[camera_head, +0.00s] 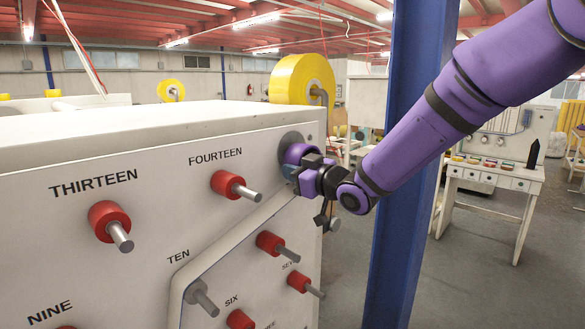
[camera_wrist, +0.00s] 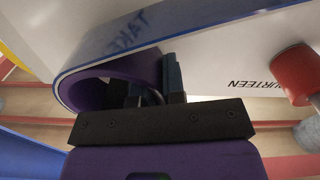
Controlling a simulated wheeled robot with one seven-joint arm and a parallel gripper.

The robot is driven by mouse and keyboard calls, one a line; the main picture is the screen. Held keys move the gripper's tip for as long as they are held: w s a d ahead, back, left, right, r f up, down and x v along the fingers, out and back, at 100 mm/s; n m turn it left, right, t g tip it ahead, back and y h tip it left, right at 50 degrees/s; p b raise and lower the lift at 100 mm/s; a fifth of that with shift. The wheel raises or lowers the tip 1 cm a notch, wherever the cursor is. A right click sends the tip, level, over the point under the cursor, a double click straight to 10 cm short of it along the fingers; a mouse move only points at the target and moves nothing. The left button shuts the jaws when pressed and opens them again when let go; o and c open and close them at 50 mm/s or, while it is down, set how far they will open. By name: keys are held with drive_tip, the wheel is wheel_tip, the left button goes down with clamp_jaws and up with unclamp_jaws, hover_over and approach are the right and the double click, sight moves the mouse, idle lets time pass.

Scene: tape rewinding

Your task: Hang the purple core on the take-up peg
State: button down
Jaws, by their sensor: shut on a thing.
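The purple core (camera_wrist: 105,78) is a hollow ring. My gripper (camera_wrist: 157,82) is shut on its wall, with one finger inside the opening and one outside. In the head view the core (camera_head: 299,152) is held near the upper right corner of the white panel, in front of a round grey flange (camera_head: 286,141). My gripper (camera_head: 292,173) partly covers it there. The take-up peg is hidden behind the core and gripper, and I cannot tell whether the core is around it. Part of a dark label shows beside the core in the wrist view.
The white machine (camera_head: 150,128) carries red-collared pegs, such as FOURTEEN (camera_head: 228,185), left of my gripper. A yellow tape roll (camera_head: 300,79) stands above and behind the corner. A blue post (camera_head: 415,110) rises close behind my arm. A white workbench (camera_head: 492,175) is at right.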

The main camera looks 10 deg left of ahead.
drive_tip(key=c, duration=1.1)
unclamp_jaws()
drive_tip(key=shift+f, duration=0.1)
drive_tip(key=shift+d, duration=0.1)
drive_tip(key=v, duration=1)
drive_tip(key=shift+s+d, duration=0.2)
drive_tip(key=shift+s, duration=0.1)
drive_tip(key=shift+d, duration=0.1)
drive_tip(key=s+d+r+m+h, duration=0.1)
drive_tip(key=s+d+m+h, duration=0.25)
drive_tip(key=d, duration=0.35)
drive_tip(key=s+d+r+m+h, duration=0.2)
drive_tip(key=d+h, duration=0.3)
drive_tip(key=d, duration=0.2)
drive_tip(key=s+d+r+m+h, duration=0.1)
drive_tip(key=s+d+m+h, duration=0.1)
drive_tip(key=d+m+h, duration=0.3)
drive_tip(key=s+d+f+g, duration=0.1)
drive_tip(key=s+d+g, duration=0.1)
drive_tip(key=s, duration=0.5)
drive_tip(key=s+d+m+g, duration=0.1)
drive_tip(key=s+d+g, duration=0.1)
drive_tip(key=s+d, duration=0.2)
drive_tip(key=s+d+f+m+g, duration=0.1)
drive_tip(key=s+d, duration=0.2)
drive_tip(key=s, duration=0.7)
drive_tip(key=shift+s+f+m+g+h, duration=0.15)
drive_tip(key=shift+f+m+g+h, duration=0.1)
drive_tip(key=shift+f+g+h, duration=0.15)
